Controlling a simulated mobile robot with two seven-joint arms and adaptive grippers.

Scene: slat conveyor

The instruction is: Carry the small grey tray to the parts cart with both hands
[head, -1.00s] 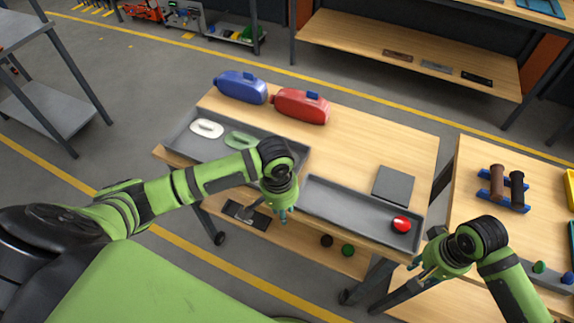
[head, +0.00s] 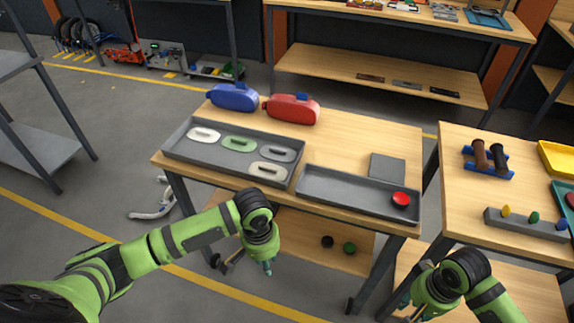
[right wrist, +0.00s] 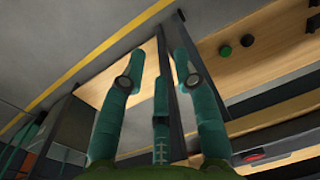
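Two grey trays lie along the near edge of the wooden table. The shorter grey tray (head: 345,189) is on the right, with a red round piece (head: 401,199) at its right end. The longer grey tray (head: 215,158) on the left holds several white, green and grey oval pieces. My left gripper (head: 254,266) hangs in front of the table, below the edge, touching neither tray; its finger gap is unclear. My right gripper (head: 409,304) is lower right of the short tray, apart from it. In the right wrist view its fingers (right wrist: 158,55) are spread and empty.
A blue bottle (head: 233,97), a red bottle (head: 291,109) and a flat grey plate (head: 387,168) stand on the table. To the right, across a narrow gap, another wooden table (head: 465,205) holds a blue rack (head: 488,168). Floor shows at left.

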